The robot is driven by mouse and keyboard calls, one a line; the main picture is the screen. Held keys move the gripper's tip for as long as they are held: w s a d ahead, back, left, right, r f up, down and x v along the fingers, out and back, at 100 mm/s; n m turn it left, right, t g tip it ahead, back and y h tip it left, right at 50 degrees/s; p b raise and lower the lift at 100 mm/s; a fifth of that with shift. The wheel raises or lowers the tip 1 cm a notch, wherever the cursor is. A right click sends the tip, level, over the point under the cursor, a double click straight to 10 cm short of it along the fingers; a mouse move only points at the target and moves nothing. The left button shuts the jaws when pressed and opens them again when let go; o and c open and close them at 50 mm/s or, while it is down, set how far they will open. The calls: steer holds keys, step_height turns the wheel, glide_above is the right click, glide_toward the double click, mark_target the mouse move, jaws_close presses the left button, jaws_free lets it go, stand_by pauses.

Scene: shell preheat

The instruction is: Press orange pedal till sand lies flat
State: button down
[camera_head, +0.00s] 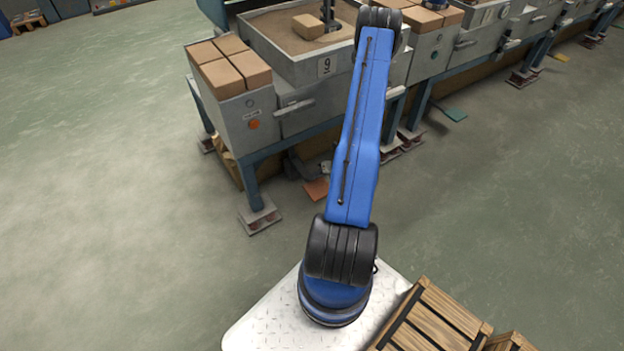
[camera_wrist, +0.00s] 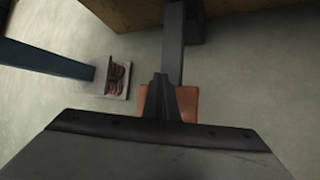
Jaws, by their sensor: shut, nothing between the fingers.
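The orange pedal (camera_head: 316,189) lies low at the front of the station marked 9, just left of my blue arm. In the wrist view the orange pedal (camera_wrist: 186,104) shows behind my gripper (camera_wrist: 164,82), at the end of a dark bar. My gripper is shut and empty, its tips in line with the pedal; I cannot tell whether they touch it. In the head view my gripper is not clearly made out. The sand (camera_head: 275,30) fills the grey tray on the station, with a tan block (camera_head: 308,27) on it. The sand's far right is partly hidden.
Tan bricks (camera_head: 234,66) stand on the grey box left of the tray. A blue-green station leg (camera_wrist: 45,56) with a footplate (camera_wrist: 118,77) stands left of the pedal. Slatted wooden crates (camera_head: 440,318) sit at the lower right. The floor to the left is clear.

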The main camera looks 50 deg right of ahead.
mark_target(314, 182)
steer(key=shift+s+a+f, duration=0.1)
steer(key=shift+s+f, duration=0.05)
steer(key=shift+f, duration=0.7)
steer(key=shift+s+a+f, duration=0.1)
steer(key=shift+s+f, duration=0.05)
steer(key=shift+f, duration=0.65)
stand_by(1.9)
steer(key=shift+w+d+r, duration=0.1)
steer(key=shift+w+r, duration=0.05)
steer(key=shift+r, duration=1.3)
steer(key=shift+w+d+r, duration=0.1)
steer(key=shift+r, duration=1.35)
steer(key=shift+r, duration=0.1)
steer(key=shift+r, duration=0.25)
step_height(314, 182, up, 4)
steer(key=shift+w+r, duration=0.15)
